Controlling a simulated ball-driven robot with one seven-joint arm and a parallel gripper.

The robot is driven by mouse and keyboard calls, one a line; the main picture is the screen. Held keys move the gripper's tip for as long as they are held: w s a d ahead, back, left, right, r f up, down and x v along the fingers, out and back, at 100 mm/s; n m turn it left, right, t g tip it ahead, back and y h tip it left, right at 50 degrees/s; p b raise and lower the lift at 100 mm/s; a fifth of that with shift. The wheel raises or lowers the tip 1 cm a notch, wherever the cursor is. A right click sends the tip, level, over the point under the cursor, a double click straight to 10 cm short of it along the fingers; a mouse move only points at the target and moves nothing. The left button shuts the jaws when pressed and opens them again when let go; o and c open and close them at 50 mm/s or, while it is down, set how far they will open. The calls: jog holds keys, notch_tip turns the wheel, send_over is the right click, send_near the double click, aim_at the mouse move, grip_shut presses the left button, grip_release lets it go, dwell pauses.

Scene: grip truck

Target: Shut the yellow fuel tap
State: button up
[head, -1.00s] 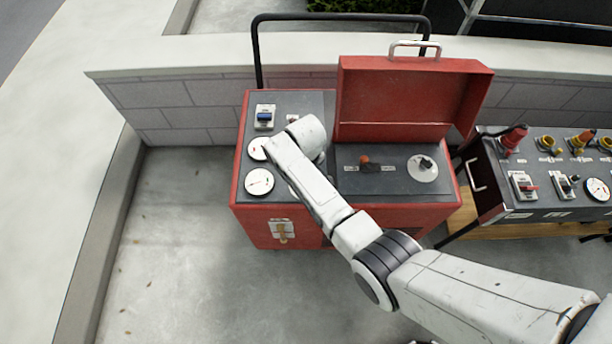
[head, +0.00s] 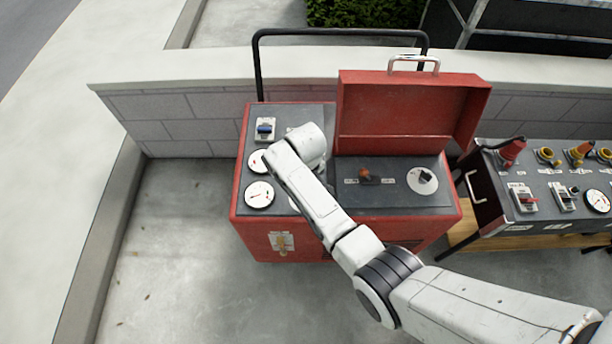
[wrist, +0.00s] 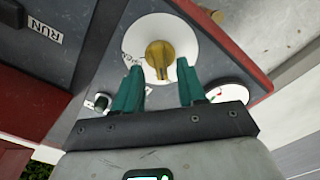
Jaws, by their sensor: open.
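The yellow fuel tap (wrist: 160,58) shows in the wrist view, at the centre of a white round plate (wrist: 184,44) on a dark panel. Its grip runs roughly up and down in that picture. My gripper (wrist: 158,76) is open. Its two green fingers point at the tap, one to each side of its lower end. I cannot tell whether they touch it. In the head view my arm hides the fingers and the tap, over the left part of the red generator box (head: 238,185).
A gauge (wrist: 228,94) and a small black knob (wrist: 100,102) flank the fingers. The box's raised lid (head: 390,110), a red-handled switch (head: 368,176) and a round dial (head: 422,181) are right of my arm. Another control panel (head: 545,185) stands farther right. Floor at left is clear.

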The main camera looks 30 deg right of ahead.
notch_tip(320, 180, up, 9)
dwell(0.3)
dwell(0.5)
jog(key=s+d+m, duration=0.2)
jog(key=s+d, duration=0.2)
jog(key=s, duration=1.1)
jog(key=s+d+r+m+t, duration=0.1)
jog(key=s+d+m, duration=0.1)
jog(key=s, duration=1.3)
jog(key=shift+d+m+b, duration=0.3)
jog(key=shift+d+b, duration=0.1)
jog(key=shift+d, duration=0.5)
jog(key=shift+s, duration=0.1)
